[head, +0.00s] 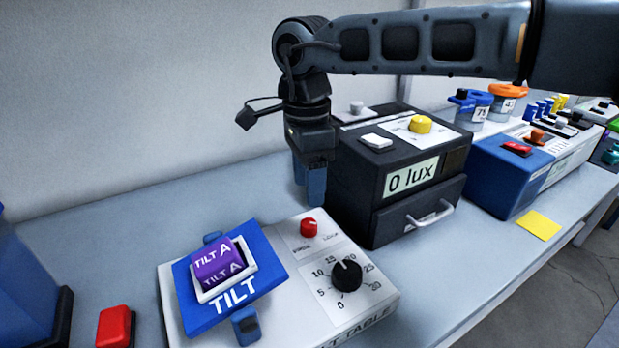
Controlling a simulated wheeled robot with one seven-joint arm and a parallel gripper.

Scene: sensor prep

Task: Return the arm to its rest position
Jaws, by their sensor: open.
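My gripper (311,180) points down at the end of my dark arm, behind the tilt table and beside the left side of the black lux box. Its blue fingers hold nothing that I can see, and it is open. My arm reaches in from the upper right, above the black box.
The white tilt table (375,305) carries a tilted blue plate with a purple TILT A block (217,262). The black box (352,200) reads 0 lux. A blue unit (488,180) and labelled jars (470,106) stand right. A red button (114,326) is front left.

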